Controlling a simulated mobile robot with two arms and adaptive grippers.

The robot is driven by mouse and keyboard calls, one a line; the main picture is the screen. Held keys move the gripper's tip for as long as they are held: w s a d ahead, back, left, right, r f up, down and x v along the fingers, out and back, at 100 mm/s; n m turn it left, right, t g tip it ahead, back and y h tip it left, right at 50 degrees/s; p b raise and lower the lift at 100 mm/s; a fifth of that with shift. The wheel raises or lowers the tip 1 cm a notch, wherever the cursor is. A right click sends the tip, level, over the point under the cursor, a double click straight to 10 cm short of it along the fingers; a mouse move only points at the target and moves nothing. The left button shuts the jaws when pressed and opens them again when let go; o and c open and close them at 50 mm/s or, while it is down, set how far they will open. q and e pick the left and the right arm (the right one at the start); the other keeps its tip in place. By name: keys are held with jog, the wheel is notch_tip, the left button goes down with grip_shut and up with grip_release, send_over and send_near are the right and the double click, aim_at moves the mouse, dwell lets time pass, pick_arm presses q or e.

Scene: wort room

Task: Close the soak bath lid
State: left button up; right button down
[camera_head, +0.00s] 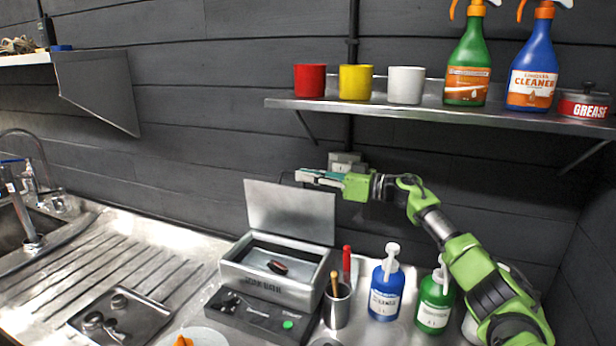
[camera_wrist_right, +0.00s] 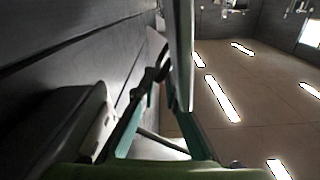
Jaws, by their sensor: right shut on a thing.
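The soak bath (camera_head: 268,287) is a grey metal box on the counter, with a small dark reddish item (camera_head: 277,267) inside. Its flat grey lid (camera_head: 288,212) stands open, tilted up at the back. My right gripper (camera_head: 310,177) reaches in from the right at the lid's upper right corner, its fingers shut on the lid's edge. In the right wrist view the green fingers (camera_wrist_right: 155,95) come together beside the lid (camera_wrist_right: 181,50), seen nearly edge-on; the exact contact is hard to see. My left gripper is not in view.
A cup (camera_head: 336,306) with a red and a yellow-handled tool stands right of the bath, then a blue bottle (camera_head: 384,290) and a green bottle (camera_head: 434,300). A wall shelf (camera_head: 430,108) holds mugs and sprays above. The drainboard (camera_head: 80,270) lies left.

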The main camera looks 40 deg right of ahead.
jog(key=shift+a, duration=0.1)
jog(key=shift+s+a+f+n, duration=0.15)
jog(key=shift+s+a+n, duration=0.25)
jog(key=shift+a+n, duration=0.15)
jog(key=s+a+f+n+b, duration=0.2)
jog(key=a+n, duration=0.4)
jog(key=a, duration=0.3)
jog(key=shift+s+f+b, duration=0.4)
jog(key=shift+s+b, duration=0.3)
jog(key=shift+s, duration=0.55)
jog(key=shift+d, duration=0.1)
